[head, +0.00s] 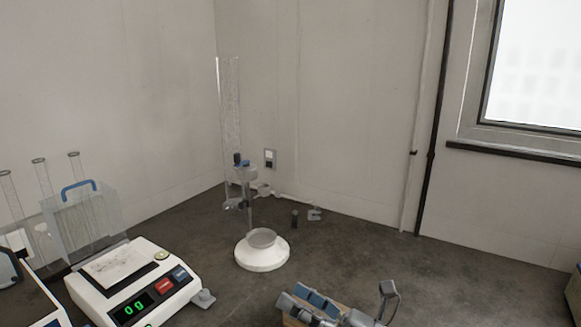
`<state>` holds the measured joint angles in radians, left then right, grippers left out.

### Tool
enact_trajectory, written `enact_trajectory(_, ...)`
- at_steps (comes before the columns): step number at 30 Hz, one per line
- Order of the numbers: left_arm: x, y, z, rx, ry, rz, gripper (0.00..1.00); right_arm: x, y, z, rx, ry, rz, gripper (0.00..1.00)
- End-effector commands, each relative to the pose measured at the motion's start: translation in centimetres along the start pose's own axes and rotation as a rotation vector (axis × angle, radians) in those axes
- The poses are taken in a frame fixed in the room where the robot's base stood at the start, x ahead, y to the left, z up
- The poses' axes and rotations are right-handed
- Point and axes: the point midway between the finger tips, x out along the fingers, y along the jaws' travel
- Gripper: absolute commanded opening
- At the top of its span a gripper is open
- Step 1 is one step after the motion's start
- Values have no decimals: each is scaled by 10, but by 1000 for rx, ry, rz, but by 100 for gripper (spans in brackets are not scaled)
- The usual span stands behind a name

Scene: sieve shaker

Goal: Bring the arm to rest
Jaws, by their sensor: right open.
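My right gripper (338,300) shows at the bottom edge, right of centre, with grey and blue-grey parts. It is open. Much of it is cut off by the frame, and I cannot tell whether it touches the brown block-like piece showing beside it. My left gripper is not in view.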

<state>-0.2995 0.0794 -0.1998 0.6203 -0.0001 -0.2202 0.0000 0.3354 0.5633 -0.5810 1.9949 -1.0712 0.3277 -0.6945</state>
Motion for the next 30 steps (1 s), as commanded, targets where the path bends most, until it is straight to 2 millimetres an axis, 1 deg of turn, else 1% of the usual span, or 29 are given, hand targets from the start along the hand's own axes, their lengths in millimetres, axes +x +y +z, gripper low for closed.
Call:
enact_trajectory(1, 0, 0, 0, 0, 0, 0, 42, -7, -4, 13, 161, -138, -52, 81)
enact_trajectory(2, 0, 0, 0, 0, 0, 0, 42, -14, -10, 23, 260, -223, -88, 81)
enact_trajectory(3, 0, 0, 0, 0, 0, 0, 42, -25, -20, 32, 394, -333, -139, 81)
enact_trajectory(5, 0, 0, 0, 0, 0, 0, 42, -49, -40, 40, 596, -494, -224, 81)
enact_trajectory(7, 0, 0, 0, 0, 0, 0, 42, -83, -66, 36, 832, -675, -334, 81)
enact_trajectory(8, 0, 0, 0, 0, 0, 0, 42, -100, -78, 30, 930, -752, -385, 81)
enact_trajectory(9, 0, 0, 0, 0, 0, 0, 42, -123, -91, 18, 1063, -851, -457, 81)
enact_trajectory(11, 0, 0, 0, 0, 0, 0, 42, -159, -107, -7, 1251, -995, -570, 81)
enact_trajectory(12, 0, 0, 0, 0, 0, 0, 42, -181, -113, -27, 1366, -1083, -645, 81)
enact_trajectory(14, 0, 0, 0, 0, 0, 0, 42, -213, -116, -59, 1520, -1203, -759, 81)
enact_trajectory(15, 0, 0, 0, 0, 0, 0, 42, -231, -115, -80, 1609, -1274, -831, 81)
enact_trajectory(18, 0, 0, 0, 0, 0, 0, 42, -267, -104, -125, 1779, -1415, -991, 81)
enact_trajectory(21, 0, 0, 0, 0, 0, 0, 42, -293, -88, -161, 1897, -1519, -1126, 81)
enact_trajectory(24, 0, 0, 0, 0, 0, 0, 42, -312, -70, -189, 1985, -1601, -1244, 81)
enact_trajectory(26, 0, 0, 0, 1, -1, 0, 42, -322, -58, -204, 2029, -1645, -1312, 81)
enact_trajectory(27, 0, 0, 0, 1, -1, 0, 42, -328, -49, -214, 2057, -1672, -1361, 81)
enact_trajectory(30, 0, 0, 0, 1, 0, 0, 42, -341, -27, -234, 2114, -1736, -1472, 81)
